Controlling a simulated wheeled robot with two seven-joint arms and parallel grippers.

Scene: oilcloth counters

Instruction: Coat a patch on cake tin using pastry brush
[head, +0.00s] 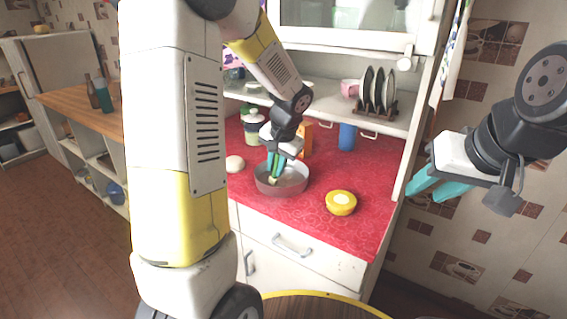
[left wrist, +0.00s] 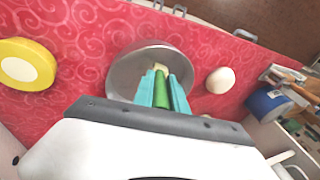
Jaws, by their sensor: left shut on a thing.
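The cake tin (head: 267,187) is a round grey-brown pan on the red counter; it also shows in the left wrist view (left wrist: 124,75). My left gripper (head: 276,166) is above the tin with its teal fingers shut on the pastry brush. The brush has a green handle (left wrist: 162,94) and a pale tip (head: 273,180), which points down inside the tin's outline. I cannot tell whether the tip touches the tin's floor. No coated patch can be made out. My right gripper (head: 437,191) is open and empty, off to the right of the counter.
A yellow bowl (head: 341,207) with a pale middle stands right of the tin. A pale round object (head: 235,164) lies to its left. Behind are a jar (head: 254,127), an orange box (head: 305,139), a blue cup (head: 346,137) and a plate rack (head: 375,107) on a shelf.

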